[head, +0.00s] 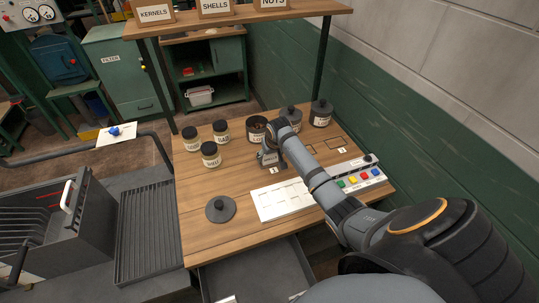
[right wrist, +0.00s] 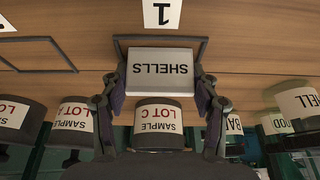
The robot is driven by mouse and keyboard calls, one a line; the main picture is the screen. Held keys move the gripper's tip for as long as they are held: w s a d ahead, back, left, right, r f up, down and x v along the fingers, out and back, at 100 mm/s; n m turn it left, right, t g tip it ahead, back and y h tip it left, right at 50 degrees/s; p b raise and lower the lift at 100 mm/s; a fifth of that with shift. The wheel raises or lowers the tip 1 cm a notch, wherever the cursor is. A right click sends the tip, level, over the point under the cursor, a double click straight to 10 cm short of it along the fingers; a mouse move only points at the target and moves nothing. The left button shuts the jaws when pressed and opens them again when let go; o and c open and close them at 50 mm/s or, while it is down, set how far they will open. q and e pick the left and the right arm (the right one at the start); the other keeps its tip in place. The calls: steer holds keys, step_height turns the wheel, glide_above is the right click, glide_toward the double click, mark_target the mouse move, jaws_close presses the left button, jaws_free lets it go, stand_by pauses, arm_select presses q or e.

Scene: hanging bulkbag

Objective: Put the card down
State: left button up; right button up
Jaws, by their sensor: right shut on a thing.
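The card reading SHELLS (right wrist: 160,70) is a pale block and shows upside down in the right wrist view. My right gripper (right wrist: 160,88) is shut on it, one finger at each side. The card is over a dark outlined rectangle (right wrist: 205,42) on the wooden table, close to a white label marked 1 (right wrist: 163,14). I cannot tell whether it touches the table. In the head view my right gripper (head: 268,158) is low over the table behind the label 1 (head: 273,170), and the card is mostly hidden there. My left gripper is not in view.
An open dark tin (head: 256,131) and two lidded tins (head: 321,113) stand behind the gripper. Small jars (head: 211,155) stand to the left. A loose lid (head: 220,209), a white sheet (head: 283,199) and a button panel (head: 359,179) lie nearer. Signs stand on the shelf (head: 235,18) above.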

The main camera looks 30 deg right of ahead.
steer(key=o, duration=0.8)
steer(key=shift+f, duration=0.1)
steer(key=v, duration=1.2)
